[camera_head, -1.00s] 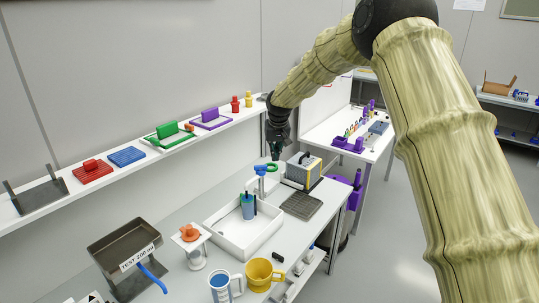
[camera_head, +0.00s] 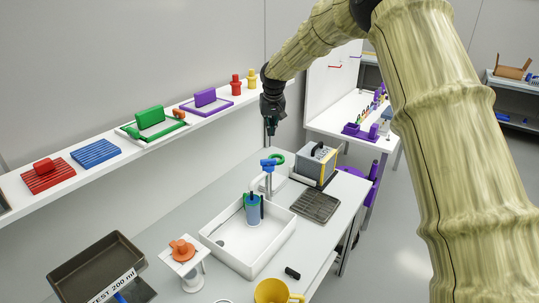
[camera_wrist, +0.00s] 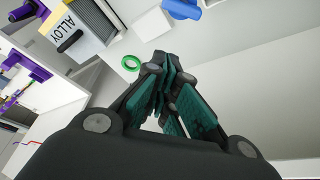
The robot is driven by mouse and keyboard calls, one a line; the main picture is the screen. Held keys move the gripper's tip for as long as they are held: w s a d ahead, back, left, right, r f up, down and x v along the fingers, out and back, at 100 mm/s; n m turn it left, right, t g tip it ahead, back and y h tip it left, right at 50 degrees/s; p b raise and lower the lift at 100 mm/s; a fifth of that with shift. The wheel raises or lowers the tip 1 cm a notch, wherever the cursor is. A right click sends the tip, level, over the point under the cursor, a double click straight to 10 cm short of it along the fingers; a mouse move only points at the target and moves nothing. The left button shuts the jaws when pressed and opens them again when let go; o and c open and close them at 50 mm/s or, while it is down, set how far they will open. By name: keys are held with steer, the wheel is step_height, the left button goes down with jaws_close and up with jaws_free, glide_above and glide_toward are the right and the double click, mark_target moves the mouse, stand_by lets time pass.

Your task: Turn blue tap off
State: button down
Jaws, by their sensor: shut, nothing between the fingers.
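The blue tap (camera_head: 268,165) stands at the back of the white sink (camera_head: 225,245), with a blue top on a pale post. A green ring (camera_head: 277,159) is right beside its top; this ring also shows in the wrist view (camera_wrist: 131,63). A blue part (camera_wrist: 185,9), probably the tap top, is at the upper edge of the wrist view. My gripper (camera_head: 271,131) points down above the tap, apart from it. Its teal-padded fingers (camera_wrist: 165,62) are together and empty.
A blue cup (camera_head: 253,212) stands in the sink. A grey-and-yellow box (camera_head: 315,164) and a dark grate (camera_head: 315,206) are right of the tap. A wall shelf (camera_head: 155,140) with coloured blocks runs behind. A yellow mug (camera_head: 275,291) is in front.

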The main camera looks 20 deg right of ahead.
mark_target(268, 162)
steer(key=shift+a+p+x, duration=0.3)
steer(key=shift+p+x, duration=1.5)
steer(key=shift+x, duration=3.85)
steer(key=shift+s+d+r+p, duration=0.1)
steer(key=shift+s+d+p, duration=0.1)
steer(key=shift+s+p, duration=1.25)
steer(key=shift+s+b, duration=0.4)
steer(key=shift+s, duration=0.05)
